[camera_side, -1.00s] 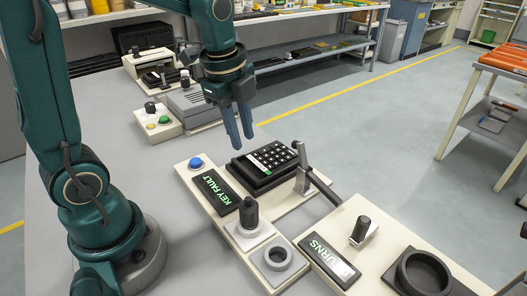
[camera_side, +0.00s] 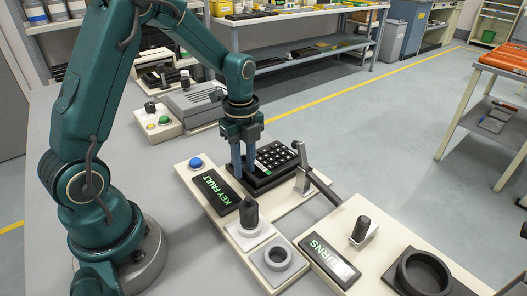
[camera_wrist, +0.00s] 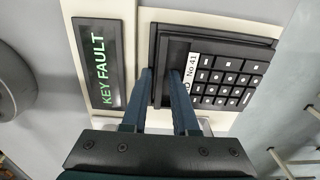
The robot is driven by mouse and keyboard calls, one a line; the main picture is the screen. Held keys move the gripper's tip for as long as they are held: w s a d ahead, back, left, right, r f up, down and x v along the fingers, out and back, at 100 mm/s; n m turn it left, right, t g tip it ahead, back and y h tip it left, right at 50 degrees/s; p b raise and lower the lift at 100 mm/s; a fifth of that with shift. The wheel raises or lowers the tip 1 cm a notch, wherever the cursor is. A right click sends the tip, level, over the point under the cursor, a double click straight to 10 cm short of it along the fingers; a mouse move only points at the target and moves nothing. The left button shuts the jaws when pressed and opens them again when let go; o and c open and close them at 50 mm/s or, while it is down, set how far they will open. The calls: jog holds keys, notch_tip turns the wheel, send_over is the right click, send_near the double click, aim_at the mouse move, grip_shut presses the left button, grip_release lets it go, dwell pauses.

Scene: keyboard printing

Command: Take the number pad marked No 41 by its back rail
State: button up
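The number pad (camera_side: 274,158) is a black block of dark keys, and its white label reading "No 41" (camera_wrist: 193,70) shows in the wrist view. It sits in a dark holder on a cream panel. Its back rail (camera_wrist: 164,65) is the dark strip left of the label in the wrist view. My gripper (camera_side: 244,170) points down at the pad's left edge. In the wrist view the fingers (camera_wrist: 162,72) stand apart, one just outside the pad and one on the label side, with the rail between them. I cannot tell if either finger touches it.
A "KEY FAULT" sign (camera_side: 217,188) and blue button (camera_side: 196,162) lie left of the pad. A metal lever post (camera_side: 302,170) stands close to its right. A black knob (camera_side: 249,212) and grey ring (camera_side: 278,257) are in front.

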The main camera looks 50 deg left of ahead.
grip_shut()
dwell(1.4)
